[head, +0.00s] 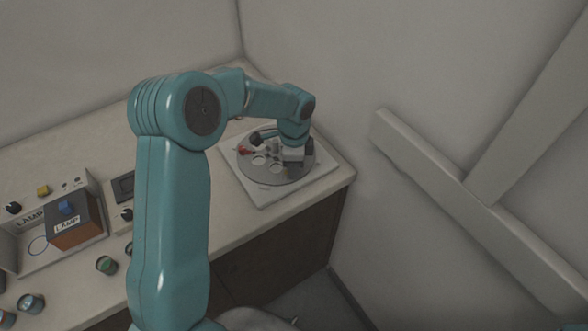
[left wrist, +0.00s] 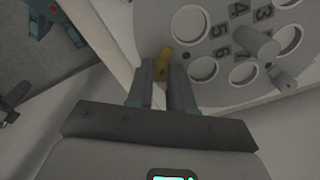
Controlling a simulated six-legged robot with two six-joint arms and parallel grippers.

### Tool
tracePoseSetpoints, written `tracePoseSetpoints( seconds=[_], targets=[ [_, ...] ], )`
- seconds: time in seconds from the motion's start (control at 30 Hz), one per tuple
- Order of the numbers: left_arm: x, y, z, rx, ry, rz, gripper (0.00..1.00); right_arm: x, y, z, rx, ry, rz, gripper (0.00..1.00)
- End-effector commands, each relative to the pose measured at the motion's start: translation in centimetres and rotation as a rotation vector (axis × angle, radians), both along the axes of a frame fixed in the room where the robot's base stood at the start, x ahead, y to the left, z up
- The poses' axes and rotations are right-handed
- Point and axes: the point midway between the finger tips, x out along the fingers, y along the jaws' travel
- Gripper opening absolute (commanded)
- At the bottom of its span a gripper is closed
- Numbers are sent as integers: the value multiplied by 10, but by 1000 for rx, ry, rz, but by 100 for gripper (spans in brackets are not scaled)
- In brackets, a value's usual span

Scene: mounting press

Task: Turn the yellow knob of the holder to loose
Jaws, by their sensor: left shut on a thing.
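The holder is a grey round plate (head: 290,174) with round holes, on a pale square base at the far end of the counter. In the left wrist view the plate (left wrist: 213,38) shows numbers beside its holes. The yellow knob (left wrist: 165,54) sits near the plate's edge. My left gripper (left wrist: 165,75) is shut on the yellow knob, with one finger on each side of it. In the head view my left gripper (head: 293,155) is over the right part of the plate and hides the knob. The knob's turn mark cannot be read. My right gripper is not seen.
A grey post (left wrist: 257,43) stands up from the plate. A small red part (head: 243,150) is at the plate's left. A lamp box (head: 73,222) and several small jars stand at the counter's left. The wall is close behind the plate.

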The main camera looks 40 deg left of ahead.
Motion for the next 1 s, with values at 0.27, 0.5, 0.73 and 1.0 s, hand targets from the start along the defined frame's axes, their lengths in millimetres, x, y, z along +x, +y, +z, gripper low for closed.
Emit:
tracePoseSetpoints(
  seconds=[0.27,0.5,0.73,1.0],
  targets=[
    [0,0,-3,-1,-1,263,0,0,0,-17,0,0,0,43],
    [0,0,-2,-2,0,491,0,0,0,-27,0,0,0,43],
    [0,0,-3,-1,2,709,0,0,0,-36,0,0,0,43],
    [0,0,-2,-1,2,965,0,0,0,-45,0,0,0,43]
  ],
)
